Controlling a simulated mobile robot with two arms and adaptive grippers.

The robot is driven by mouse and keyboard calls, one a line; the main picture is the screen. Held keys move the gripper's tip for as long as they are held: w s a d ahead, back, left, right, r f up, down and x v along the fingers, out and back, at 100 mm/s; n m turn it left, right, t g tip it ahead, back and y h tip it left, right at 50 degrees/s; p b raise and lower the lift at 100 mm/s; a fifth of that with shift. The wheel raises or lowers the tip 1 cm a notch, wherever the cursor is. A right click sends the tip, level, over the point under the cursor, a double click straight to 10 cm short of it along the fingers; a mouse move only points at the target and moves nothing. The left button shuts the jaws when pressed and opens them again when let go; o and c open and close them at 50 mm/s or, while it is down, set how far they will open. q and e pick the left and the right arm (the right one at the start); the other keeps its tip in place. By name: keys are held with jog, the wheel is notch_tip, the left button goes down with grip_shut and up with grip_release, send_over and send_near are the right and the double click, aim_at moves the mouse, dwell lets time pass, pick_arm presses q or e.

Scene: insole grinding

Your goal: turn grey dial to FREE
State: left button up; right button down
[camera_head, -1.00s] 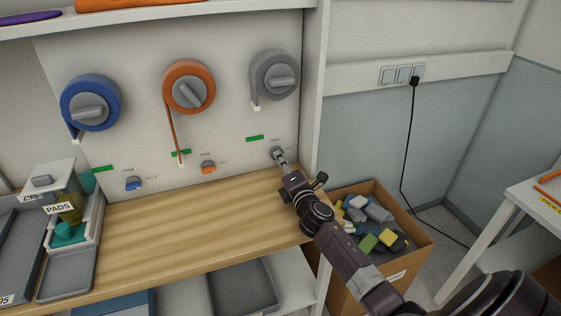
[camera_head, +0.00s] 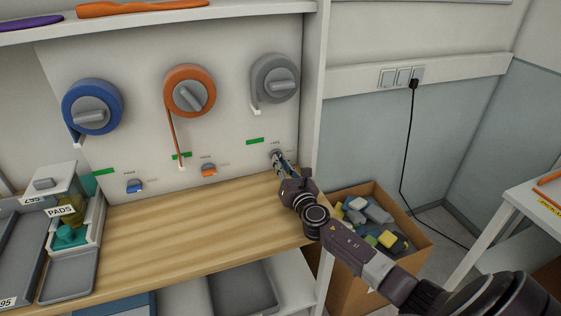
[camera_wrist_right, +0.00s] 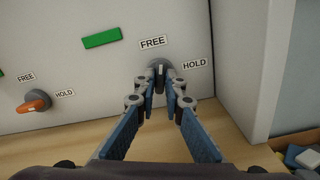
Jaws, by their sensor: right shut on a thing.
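The small grey dial (camera_wrist_right: 160,70) is low on the white panel, with the FREE label (camera_wrist_right: 153,43) above it and the HOLD label (camera_wrist_right: 194,65) to its right. Its grip looks upright in the right wrist view, pointing up toward FREE. My right gripper (camera_wrist_right: 163,80) is shut on the dial, one fingertip on each side. In the head view the right gripper (camera_head: 281,163) reaches the dial from the lower right, and its fingers partly hide the dial. My left gripper is not in view.
An orange dial (camera_wrist_right: 36,103) and a blue dial (camera_head: 134,186) sit further left. The grey reel (camera_head: 276,78) hangs above, beside the panel's right upright. A wooden worktop (camera_head: 190,225) lies below. A cardboard box (camera_head: 345,270) of scraps stands right of the bench.

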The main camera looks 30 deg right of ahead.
jog(key=shift+n+p, duration=0.45)
jog(key=shift+n, duration=1.15)
jog(key=c, duration=2)
grip_release()
jog(key=shift+s, duration=0.1)
jog(key=v, duration=1.1)
jog(key=shift+s+a, duration=0.2)
jog(key=shift+s, duration=0.2)
